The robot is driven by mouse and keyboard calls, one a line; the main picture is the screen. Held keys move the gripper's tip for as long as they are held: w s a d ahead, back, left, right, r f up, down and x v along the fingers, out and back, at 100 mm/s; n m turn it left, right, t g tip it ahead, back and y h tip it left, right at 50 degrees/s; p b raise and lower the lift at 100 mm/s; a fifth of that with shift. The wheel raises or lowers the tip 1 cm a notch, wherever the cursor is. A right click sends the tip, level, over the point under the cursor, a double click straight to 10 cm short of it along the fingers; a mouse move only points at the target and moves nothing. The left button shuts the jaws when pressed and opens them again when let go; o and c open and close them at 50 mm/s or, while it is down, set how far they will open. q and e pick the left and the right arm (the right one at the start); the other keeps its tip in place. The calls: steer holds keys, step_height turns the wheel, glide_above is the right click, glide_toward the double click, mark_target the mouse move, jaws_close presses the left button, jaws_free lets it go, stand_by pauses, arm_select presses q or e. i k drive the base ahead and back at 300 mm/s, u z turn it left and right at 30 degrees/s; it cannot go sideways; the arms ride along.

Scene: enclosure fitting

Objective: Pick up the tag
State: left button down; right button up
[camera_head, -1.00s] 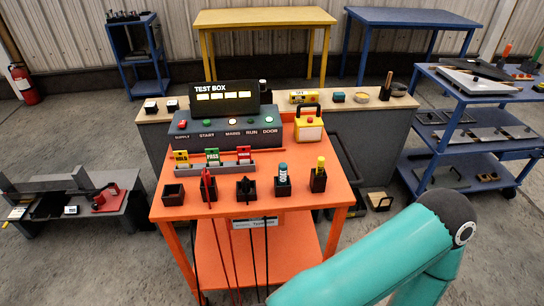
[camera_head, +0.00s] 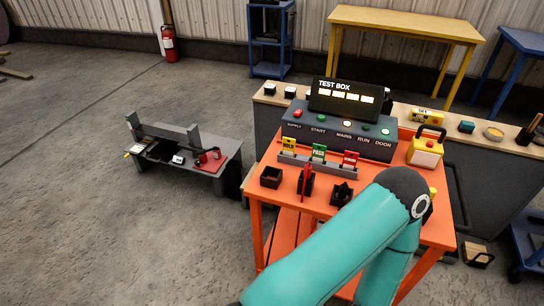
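Three tags stand in a grey rack (camera_head: 318,167) on the orange table (camera_head: 273,206), in front of the test box (camera_head: 340,131). They are a yellow tag (camera_head: 288,143), a green tag marked PASS (camera_head: 319,152) and a red tag (camera_head: 350,159). The frames do not show which one the task means. One teal arm of mine crosses the lower middle and covers the front right of the table. Its gripper is out of view, and my other gripper is not in view either.
Black holders, one with a red-handled tool (camera_head: 305,180), stand in front of the rack. A yellow box with a handle (camera_head: 426,147) sits right of the test box. A low grey bench (camera_head: 190,160) stands at left.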

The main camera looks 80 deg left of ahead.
mark_target(318, 151)
steer(key=u, duration=0.15)
steer(key=i, duration=0.25)
steer(key=u, duration=2.65)
